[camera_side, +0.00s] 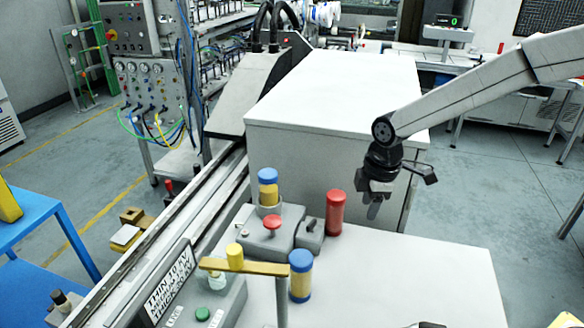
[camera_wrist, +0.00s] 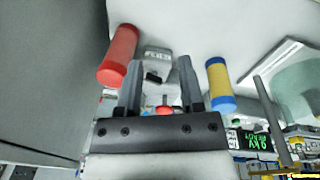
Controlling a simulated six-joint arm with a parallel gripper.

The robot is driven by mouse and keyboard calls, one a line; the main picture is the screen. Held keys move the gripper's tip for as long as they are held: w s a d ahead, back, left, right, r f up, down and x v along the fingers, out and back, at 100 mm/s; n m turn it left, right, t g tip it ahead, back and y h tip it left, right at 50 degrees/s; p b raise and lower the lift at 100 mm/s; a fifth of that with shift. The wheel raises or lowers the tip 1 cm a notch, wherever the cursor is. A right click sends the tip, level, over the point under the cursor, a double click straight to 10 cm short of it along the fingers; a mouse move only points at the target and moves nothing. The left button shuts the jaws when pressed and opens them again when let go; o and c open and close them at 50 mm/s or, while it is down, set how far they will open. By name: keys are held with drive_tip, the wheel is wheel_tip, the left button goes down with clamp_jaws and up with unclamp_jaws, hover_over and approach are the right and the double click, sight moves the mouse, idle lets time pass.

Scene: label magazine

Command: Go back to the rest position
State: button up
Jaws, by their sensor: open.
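Another blue and yellow cylinder (camera_side: 268,187) sits in a grey holder.
A grey fixture (camera_side: 268,238) with a red knob stands left of the red cylinder. A yellow bar (camera_side: 245,267) spans over the grey control box with a green button. The white cabinet (camera_side: 340,90) rises behind.

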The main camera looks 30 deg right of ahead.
drive_tip(key=s+d+f+m, duration=0.1)
drive_tip(key=s+d+m, duration=0.2)
drive_tip(key=s+m, duration=0.3)
drive_tip(key=s+d+f+m+t, duration=0.1)
drive_tip(key=s+d+m, duration=0.3)
drive_tip(key=s+m, duration=0.2)
drive_tip(key=shift+s+f+m, duration=0.35)
drive_tip(key=shift+s+m, duration=0.05)
drive_tip(key=shift+s, duration=0.8)
